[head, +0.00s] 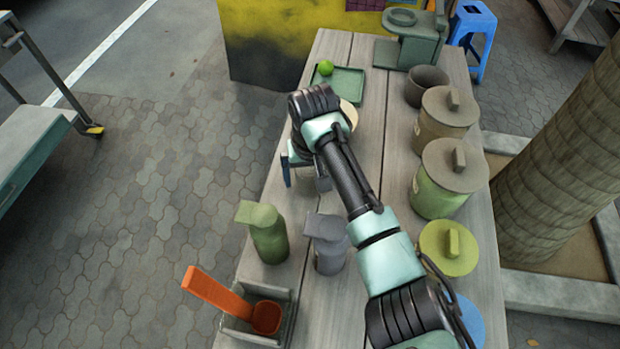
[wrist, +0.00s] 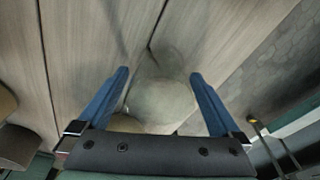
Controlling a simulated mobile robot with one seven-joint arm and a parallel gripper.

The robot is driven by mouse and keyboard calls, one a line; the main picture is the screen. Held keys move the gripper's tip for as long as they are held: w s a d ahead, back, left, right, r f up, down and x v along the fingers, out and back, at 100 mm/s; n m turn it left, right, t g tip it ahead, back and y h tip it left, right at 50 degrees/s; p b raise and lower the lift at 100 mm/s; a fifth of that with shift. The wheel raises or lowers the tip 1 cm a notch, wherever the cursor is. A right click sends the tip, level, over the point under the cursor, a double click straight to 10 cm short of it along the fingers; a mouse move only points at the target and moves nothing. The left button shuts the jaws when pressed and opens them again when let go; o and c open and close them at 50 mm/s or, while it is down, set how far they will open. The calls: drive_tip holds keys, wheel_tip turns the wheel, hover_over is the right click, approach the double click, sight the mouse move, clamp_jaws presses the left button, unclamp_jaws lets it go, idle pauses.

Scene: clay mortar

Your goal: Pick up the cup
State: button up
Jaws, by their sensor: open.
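A pale, see-through rounded thing, seemingly the cup (wrist: 162,103), stands on the wooden table between my fingers in the wrist view. Its outline is faint. In the head view only a greyish part of it (head: 323,179) seems to show below my wrist; the arm hides the rest. My gripper (wrist: 160,82) is open, with one blue finger on each side of the cup. I cannot tell whether either finger touches it. In the head view one blue finger (head: 286,170) shows at the table's left side.
A green bottle (head: 268,235) and a grey bottle (head: 327,243) stand on the near side. A box with an orange scoop (head: 210,290) is in front. Lidded canisters (head: 437,190) and a dark pot (head: 426,87) line the right. A green tray (head: 345,83) holds a lime (head: 325,68).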

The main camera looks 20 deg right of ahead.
drive_tip(key=c, duration=1.2)
drive_tip(key=shift+r, duration=0.1)
drive_tip(key=shift+c, duration=0.2)
